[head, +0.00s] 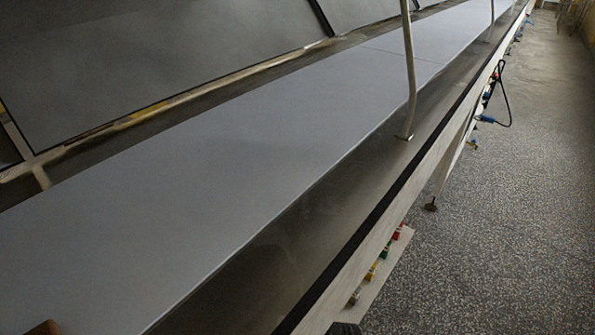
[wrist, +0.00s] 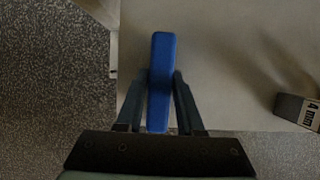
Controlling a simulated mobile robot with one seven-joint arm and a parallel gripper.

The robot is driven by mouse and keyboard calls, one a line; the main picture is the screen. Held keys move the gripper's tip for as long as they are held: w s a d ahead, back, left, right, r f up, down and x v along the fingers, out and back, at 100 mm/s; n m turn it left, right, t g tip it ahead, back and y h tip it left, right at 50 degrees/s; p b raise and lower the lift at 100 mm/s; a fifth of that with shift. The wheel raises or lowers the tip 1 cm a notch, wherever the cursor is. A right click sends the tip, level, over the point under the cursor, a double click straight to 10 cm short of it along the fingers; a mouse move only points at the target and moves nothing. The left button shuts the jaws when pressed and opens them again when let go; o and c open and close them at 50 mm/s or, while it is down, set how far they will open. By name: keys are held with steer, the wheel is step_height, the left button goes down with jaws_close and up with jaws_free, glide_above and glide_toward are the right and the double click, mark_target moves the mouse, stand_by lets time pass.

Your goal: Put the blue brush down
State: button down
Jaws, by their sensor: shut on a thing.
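The blue brush (wrist: 161,48) is in the wrist view, a long blue bar pointing up the picture. My gripper (wrist: 162,76) is shut on it, with one dark finger on each side. Under the brush is a plain light grey-brown surface (wrist: 215,70). I cannot tell whether the brush touches that surface or hangs above it. No bristles show. Neither the brush nor my gripper can be made out in the head view.
A block marked "4 mm" (wrist: 297,108) is at the right in the wrist view. Speckled floor (wrist: 50,70) lies left of the surface. The head view shows a long pale conveyor belt (head: 250,140), a bent metal post (head: 409,75) and small coloured items (head: 384,252) below its edge.

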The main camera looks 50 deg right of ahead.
steer(key=c, duration=0.5)
jaws_free()
steer(key=shift+c, duration=0.2)
steer(key=shift+p+v, duration=1.6)
steer(key=shift+v, duration=2.3)
